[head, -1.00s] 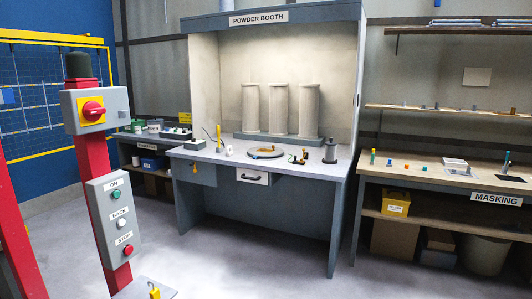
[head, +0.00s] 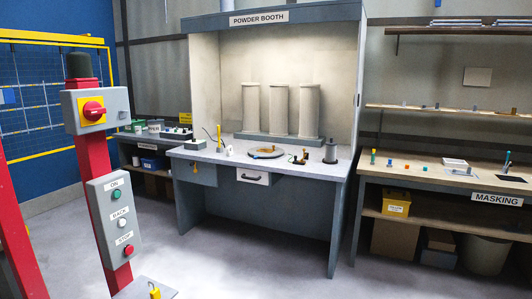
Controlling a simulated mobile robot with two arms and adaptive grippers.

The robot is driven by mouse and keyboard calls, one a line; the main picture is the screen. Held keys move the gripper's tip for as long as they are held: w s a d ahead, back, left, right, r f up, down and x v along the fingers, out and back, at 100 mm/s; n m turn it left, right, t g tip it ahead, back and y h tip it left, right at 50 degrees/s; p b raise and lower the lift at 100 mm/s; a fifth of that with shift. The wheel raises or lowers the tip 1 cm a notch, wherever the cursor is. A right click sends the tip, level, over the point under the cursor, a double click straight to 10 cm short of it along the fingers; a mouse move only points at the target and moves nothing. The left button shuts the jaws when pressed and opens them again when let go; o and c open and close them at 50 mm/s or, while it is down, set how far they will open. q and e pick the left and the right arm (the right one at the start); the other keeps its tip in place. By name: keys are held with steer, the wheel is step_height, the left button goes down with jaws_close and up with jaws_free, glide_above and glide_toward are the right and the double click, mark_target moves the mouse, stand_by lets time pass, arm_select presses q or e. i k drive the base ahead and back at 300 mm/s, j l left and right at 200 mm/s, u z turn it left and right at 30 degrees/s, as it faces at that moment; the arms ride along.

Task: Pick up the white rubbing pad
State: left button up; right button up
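I cannot make out the white rubbing pad for certain. A small white object (head: 230,151) stands on the powder booth table (head: 205,153), left of a round tan disc (head: 266,151). A flat white square item (head: 455,164) lies on the masking bench (head: 410,172) at the right. Either is too small to identify. Neither of my grippers is in view.
A red post with a switch box (head: 95,110) and a button panel (head: 115,218) stands close at the left. Three grey cylinders (head: 279,110) stand at the booth's back. A yellow bin (head: 396,204) sits under the masking bench. The floor (head: 250,265) before the booth is clear.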

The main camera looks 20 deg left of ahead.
mark_target(231, 153)
steer(key=i+j+u, duration=0.2)
steer(key=i, duration=0.2)
steer(key=i+j+u, duration=0.1)
steer(key=i+u, duration=0.15)
steer(key=i, duration=0.15)
steer(key=i+u, duration=0.25)
steer(key=i, duration=1.9)
